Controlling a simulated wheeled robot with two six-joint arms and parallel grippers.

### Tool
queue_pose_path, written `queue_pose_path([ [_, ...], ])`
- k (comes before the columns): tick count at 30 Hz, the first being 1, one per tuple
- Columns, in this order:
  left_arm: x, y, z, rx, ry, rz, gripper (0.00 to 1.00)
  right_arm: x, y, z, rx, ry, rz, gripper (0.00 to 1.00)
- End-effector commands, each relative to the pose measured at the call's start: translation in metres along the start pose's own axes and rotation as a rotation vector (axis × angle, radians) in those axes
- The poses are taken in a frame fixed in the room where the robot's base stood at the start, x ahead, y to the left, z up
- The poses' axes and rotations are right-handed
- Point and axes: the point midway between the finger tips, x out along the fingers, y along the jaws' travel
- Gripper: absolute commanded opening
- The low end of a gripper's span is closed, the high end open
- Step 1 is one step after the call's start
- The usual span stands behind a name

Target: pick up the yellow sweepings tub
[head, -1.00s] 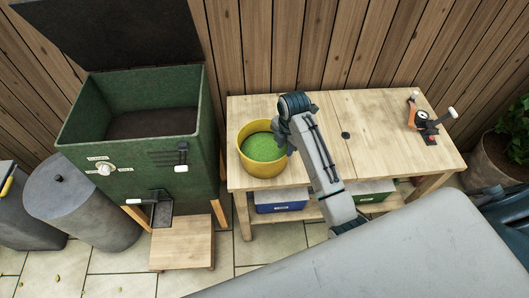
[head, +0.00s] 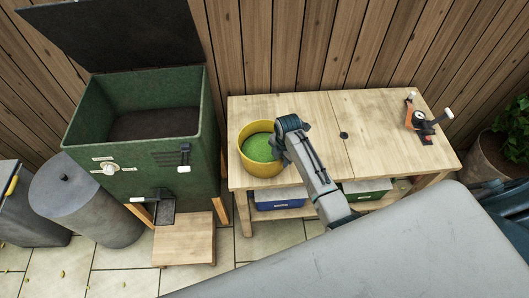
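The yellow sweepings tub (head: 247,166) stands upright on the left part of the wooden workbench, with bright green stuff inside. My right arm reaches up over the bench, and its wrist is at the tub's right side. My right gripper (head: 281,149) is by the tub's right rim, mostly hidden by my own wrist. I cannot tell whether its fingers touch the rim or are open or shut. My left gripper is not in view.
A green bin (head: 150,186) with its dark lid raised stands left of the workbench (head: 390,135). An orange-and-black tool (head: 420,121) is at the bench's right end. Blue (head: 280,200) and green (head: 367,189) boxes sit below. A grey drum (head: 90,203) stands far left.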

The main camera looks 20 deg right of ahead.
Motion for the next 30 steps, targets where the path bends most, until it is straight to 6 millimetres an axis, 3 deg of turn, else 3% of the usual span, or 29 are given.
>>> queue_pose_path([
  [2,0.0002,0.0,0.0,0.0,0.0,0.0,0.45,-0.0001,0.0001,-0.0001,0.0,0.0,0.0,0.26],
  [6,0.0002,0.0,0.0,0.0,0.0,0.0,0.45,-0.0002,0.0001,-0.0001,0.0,0.0,0.0,0.0],
  [30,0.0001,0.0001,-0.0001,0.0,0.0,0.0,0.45,-0.0006,0.0001,-0.0001,0.0,0.0,0.0,0.0],
])
